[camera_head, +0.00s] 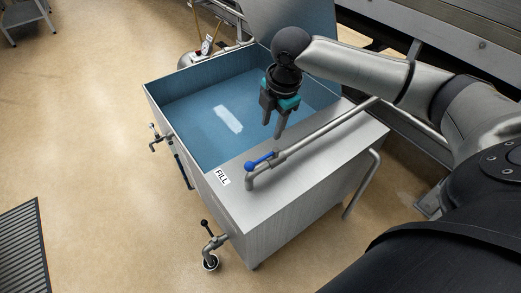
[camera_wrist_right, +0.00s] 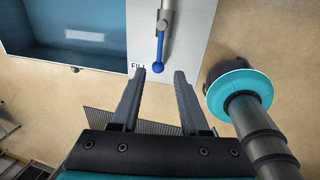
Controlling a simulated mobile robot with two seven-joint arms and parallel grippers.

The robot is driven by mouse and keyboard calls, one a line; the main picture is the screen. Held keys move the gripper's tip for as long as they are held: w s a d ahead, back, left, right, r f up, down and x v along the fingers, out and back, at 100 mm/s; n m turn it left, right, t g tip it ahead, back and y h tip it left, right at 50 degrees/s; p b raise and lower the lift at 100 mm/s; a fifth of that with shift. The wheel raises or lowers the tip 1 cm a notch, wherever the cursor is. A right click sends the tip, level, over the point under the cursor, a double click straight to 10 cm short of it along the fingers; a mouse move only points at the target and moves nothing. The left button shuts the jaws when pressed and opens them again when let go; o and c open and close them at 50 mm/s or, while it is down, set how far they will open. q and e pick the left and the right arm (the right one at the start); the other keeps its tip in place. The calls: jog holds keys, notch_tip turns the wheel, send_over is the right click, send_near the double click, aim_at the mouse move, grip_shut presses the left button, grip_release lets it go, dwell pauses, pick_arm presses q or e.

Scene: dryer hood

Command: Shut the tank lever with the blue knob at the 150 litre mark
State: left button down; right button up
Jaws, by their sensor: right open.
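The blue lever (camera_head: 262,160) with its blue knob (camera_head: 249,166) lies in line with the fill pipe (camera_head: 325,130) on the tank's near deck. In the right wrist view the lever (camera_wrist_right: 160,48) points toward me, its knob (camera_wrist_right: 158,69) appearing between the fingertips. The tank (camera_head: 285,205) is steel with a blue interior and a bright reflection inside. I see no contact. The 150 litre mark is not readable. My left gripper is not in view.
A FILL label (camera_head: 222,177) is beside the pipe outlet. Black-knobbed valves stand at the tank's left side (camera_head: 158,138) and low front (camera_head: 212,236). A raised lid (camera_head: 290,20) is behind. A floor grate (camera_head: 22,250) lies left; the floor between is clear.

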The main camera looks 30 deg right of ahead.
jog(key=b, duration=0.3)
send_near(264, 158)
jog(key=f, duration=0.2)
jog(key=w+f+b, duration=0.1)
jog(key=f, duration=0.1)
jog(key=shift+a+f, duration=0.1)
notch_tip(264, 158, down, 2)
jog(key=shift+w+f+b, duration=0.1)
jog(key=shift+w+b, duration=0.05)
jog(key=shift+b, duration=0.35)
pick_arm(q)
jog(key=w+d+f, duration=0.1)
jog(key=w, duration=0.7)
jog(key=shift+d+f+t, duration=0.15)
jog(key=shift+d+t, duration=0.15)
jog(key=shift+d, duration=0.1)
pick_arm(e)
jog(key=shift+w+f, duration=0.15)
jog(key=shift+f, duration=0.4)
grip_shut()
